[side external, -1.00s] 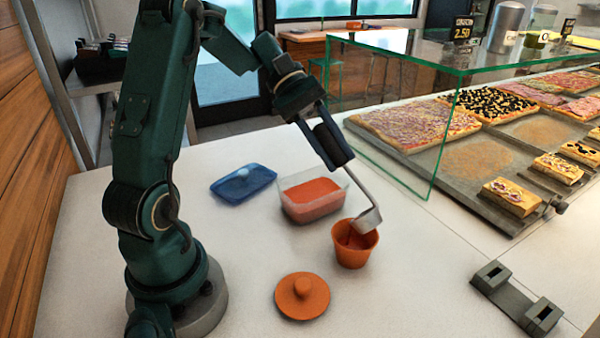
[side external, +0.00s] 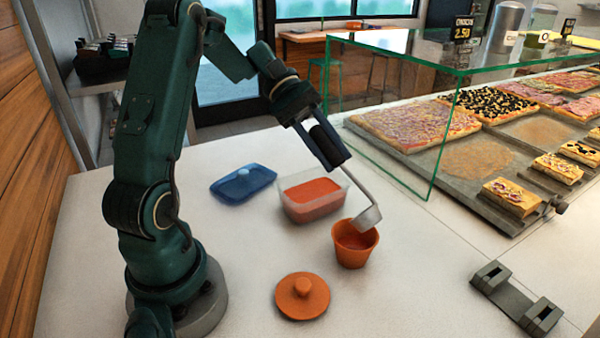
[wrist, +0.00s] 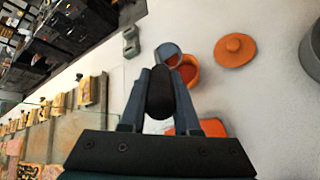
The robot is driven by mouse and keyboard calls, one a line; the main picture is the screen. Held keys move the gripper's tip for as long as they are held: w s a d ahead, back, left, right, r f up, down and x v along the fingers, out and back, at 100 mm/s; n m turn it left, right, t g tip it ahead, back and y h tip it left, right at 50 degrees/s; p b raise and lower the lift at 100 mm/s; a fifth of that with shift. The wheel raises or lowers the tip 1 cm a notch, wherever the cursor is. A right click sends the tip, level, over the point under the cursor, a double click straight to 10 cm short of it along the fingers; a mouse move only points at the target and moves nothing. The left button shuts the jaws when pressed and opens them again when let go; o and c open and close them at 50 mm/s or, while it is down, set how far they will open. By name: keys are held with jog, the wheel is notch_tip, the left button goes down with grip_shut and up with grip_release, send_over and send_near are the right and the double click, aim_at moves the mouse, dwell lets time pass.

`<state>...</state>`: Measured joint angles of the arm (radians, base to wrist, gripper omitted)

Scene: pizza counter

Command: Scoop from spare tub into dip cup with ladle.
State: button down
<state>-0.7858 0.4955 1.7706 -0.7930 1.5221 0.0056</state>
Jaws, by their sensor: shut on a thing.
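My gripper (side external: 328,146) is shut on the dark handle of the ladle (side external: 367,216). The ladle's metal bowl is tilted over the right rim of the orange dip cup (side external: 353,252). I cannot tell whether it touches the rim. Reddish sauce shows inside the cup. The clear spare tub (side external: 312,207) holds orange-red sauce and stands open behind the cup. In the wrist view the ladle bowl (wrist: 168,54) overlaps the cup (wrist: 189,72), and my gripper (wrist: 161,92) partly hides the tub.
An orange lid (side external: 302,296) with a knob lies in front of the cup. A blue lid (side external: 243,183) lies left of the tub. A glass guard (side external: 400,130) stands behind on the right. A grey holder (side external: 517,298) sits at front right.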

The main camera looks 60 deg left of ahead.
jog(key=shift+s+a+f+h, duration=0.15)
jog(key=shift+a+f+h, duration=0.4)
jog(key=shift+h, duration=0.25)
dwell(0.9)
jog(key=shift+s+a+f+t+h, duration=0.2)
jog(key=shift+a+f+t+h, duration=0.3)
jog(key=shift+a+f+h, duration=0.35)
dwell(1.7)
jog(key=shift+w+d+r+g+y, duration=0.2)
jog(key=shift+d+r+g+y, duration=0.1)
jog(key=shift+d+r+y, duration=0.75)
jog(key=shift+d+r, duration=0.1)
